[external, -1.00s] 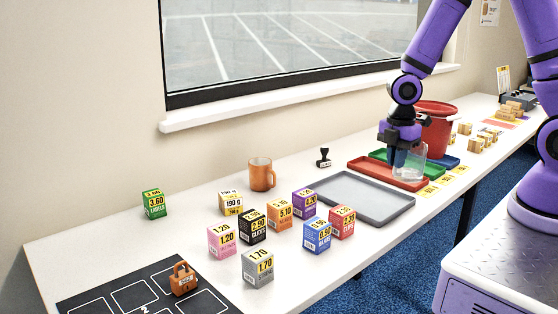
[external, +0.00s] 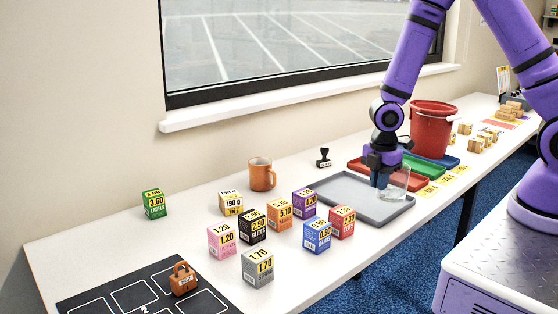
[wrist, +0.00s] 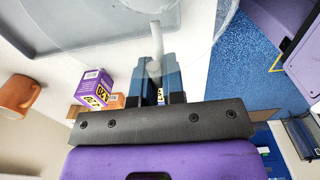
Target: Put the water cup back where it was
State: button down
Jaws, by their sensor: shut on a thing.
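The water cup is a clear glass (external: 398,181), held by my gripper (external: 382,181) above the right end of the grey tray (external: 340,197). Its clear rim and pale handle also show in the wrist view, with the fingers (wrist: 157,80) closed on the handle. The cup looks upright in the external view. I cannot tell how high above the tray its base is.
Several price-marked boxes (external: 281,214) stand left of the tray, with an orange mug (external: 262,174) behind them. A black stamp (external: 323,158) stands behind the tray. A red bucket (external: 433,130) and red, green and blue trays lie to the right. The tray's middle is clear.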

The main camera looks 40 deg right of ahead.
jog(key=w, duration=0.3)
jog(key=w+a, duration=0.1)
jog(key=w, duration=0.3)
jog(key=w+a+f, duration=0.1)
jog(key=w, duration=0.3)
jog(key=shift+w, duration=0.2)
jog(key=shift+w+f, duration=0.2)
jog(key=shift+f, duration=1.6)
jog(key=shift+f, duration=0.1)
jog(key=c, duration=1.2)
grip_release()
